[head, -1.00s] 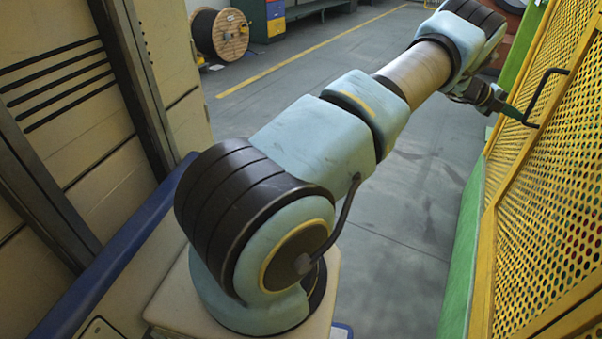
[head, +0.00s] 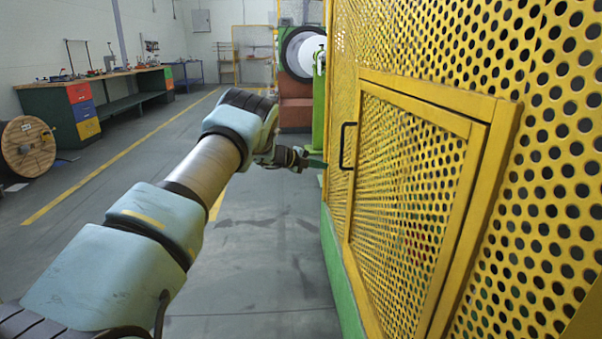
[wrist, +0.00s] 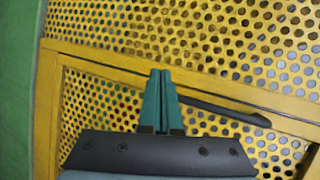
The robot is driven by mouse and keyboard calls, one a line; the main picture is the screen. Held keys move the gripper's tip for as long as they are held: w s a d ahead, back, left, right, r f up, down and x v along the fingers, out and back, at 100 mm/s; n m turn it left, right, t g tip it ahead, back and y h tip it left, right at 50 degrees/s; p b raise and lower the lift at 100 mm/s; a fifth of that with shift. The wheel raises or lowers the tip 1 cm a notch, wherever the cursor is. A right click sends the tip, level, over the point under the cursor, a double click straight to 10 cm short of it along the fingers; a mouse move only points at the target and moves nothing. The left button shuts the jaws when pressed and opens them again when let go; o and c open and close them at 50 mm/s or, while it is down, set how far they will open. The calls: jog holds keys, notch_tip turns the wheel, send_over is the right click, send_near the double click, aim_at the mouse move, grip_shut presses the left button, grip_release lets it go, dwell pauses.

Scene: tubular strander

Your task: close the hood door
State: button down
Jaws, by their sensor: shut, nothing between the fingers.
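The hood door (head: 405,190) is a yellow perforated panel in a yellow frame on the machine's side, right of centre in the head view. It looks about flush with its surround; I cannot tell if a small gap is left. Its black bar handle (head: 346,147) is on the far, left edge. My gripper (head: 322,164) is shut and empty, its green fingertips just left of the handle's lower part. In the wrist view my gripper's fingertips (wrist: 160,74) point at the door (wrist: 95,100), beside the handle (wrist: 225,111). Contact is unclear.
The yellow perforated hood (head: 535,110) surrounds the door, above a green base (head: 340,265). Left of it the grey floor (head: 265,250) is open. A workbench (head: 110,85) with coloured drawers and a wooden cable reel (head: 28,147) stand far left.

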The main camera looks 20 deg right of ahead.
jog(key=w+a+r+n+t+y, duration=0.1)
jog(key=w+a+r+n+t, duration=0.3)
jog(key=a, duration=0.5)
jog(key=w+a+r+n+t, duration=0.2)
jog(key=w+a+r+n, duration=0.1)
jog(key=w+a+r, duration=0.4)
jog(key=s+a+r+n+t+y, duration=0.1)
jog(key=s+a+n+t+y, duration=0.1)
jog(key=a+n+y, duration=0.5)
jog(key=s+a+r+n+t, duration=0.15)
jog(key=a+n, duration=0.35)
jog(key=a, duration=0.6)
jog(key=s+a+f+n+g+y, duration=0.25)
jog(key=s+a+n, duration=0.3)
jog(key=s, duration=0.45)
jog(key=s+a+f+n+g+y, duration=0.2)
jog(key=s+a+f+n+y, duration=0.15)
jog(key=s+a, duration=0.5)
jog(key=s+a+f+n+g, duration=0.1)
jog(key=s+n+g, duration=0.2)
jog(key=s, duration=1)
jog(key=s+f+n+g, duration=0.2)
jog(key=s, duration=1)
notch_tip(320, 180, up, 14)
jog(key=p, duration=1.4)
jog(key=shift+w+r+h, duration=0.2)
jog(key=shift+w+h, duration=0.1)
jog(key=shift+h, duration=0.1)
